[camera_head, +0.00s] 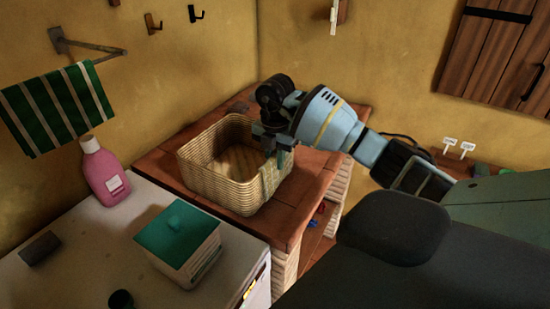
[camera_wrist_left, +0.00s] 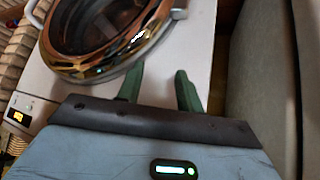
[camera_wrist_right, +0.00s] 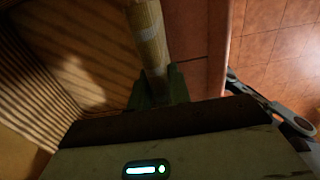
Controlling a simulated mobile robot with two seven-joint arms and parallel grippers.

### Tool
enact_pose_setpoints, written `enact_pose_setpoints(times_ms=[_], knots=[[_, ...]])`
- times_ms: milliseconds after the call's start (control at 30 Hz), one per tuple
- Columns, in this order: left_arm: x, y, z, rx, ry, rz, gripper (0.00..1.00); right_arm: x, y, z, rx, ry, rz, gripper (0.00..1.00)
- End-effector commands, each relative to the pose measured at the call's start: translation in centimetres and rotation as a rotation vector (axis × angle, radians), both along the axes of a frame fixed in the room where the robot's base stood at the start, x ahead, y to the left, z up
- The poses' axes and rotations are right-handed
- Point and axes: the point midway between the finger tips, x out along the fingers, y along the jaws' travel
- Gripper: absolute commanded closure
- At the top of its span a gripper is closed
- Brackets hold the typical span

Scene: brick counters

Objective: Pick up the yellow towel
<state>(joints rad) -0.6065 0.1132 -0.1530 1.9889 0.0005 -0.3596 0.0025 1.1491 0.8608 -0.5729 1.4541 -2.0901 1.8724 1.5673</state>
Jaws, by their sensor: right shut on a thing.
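The yellow towel (camera_head: 270,178) is a pale, yellowish-green cloth hanging over the right corner of the wicker basket (camera_head: 215,185). My right gripper (camera_head: 272,143) is above that corner and shut on the towel. In the right wrist view the towel (camera_wrist_right: 147,35) is a narrow pale yellow strip between the green fingers (camera_wrist_right: 157,75). I cannot tell whether the basket rim is also between the fingers. My left gripper (camera_wrist_left: 160,69) is open and empty in front of the washing machine's round door (camera_wrist_left: 105,40); it is outside the head view.
The basket stands on a brick counter (camera_head: 170,165). To its left, the white machine top (camera_head: 95,250) holds a pink bottle (camera_head: 103,172), a green-lidded box (camera_head: 178,235) and a dark block (camera_head: 40,248). A green striped towel (camera_head: 55,108) hangs on the wall.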

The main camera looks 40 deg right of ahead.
Motion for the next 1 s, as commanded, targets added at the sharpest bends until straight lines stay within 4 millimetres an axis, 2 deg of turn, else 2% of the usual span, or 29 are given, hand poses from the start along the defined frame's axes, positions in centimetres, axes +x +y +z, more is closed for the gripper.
enact_pose_setpoints(times_ms=[267, 467, 767, 1000], knots=[[0.0, 0.0, 0.0, 0.0, 0.001, 0.0, 0.64, 0.0, 0.0, 0.2, -0.001, -0.001, 0.0, 1.0], [0.0, 0.0, 0.0, 0.0, 0.0, 0.0, 0.64, 0.1, 0.0, 1.6, -0.001, -0.003, -0.001, 1.0], [0.2, 0.0, 0.2, 0.0, -0.004, 0.001, 0.64, 0.1, 0.0, 6.5, -0.001, -0.007, 0.0, 1.0], [1.4, 0.0, 1.9, 0.0, -0.039, 0.002, 0.64, 0.0, -0.1, 11.6, -0.002, -0.011, -0.001, 1.0]])
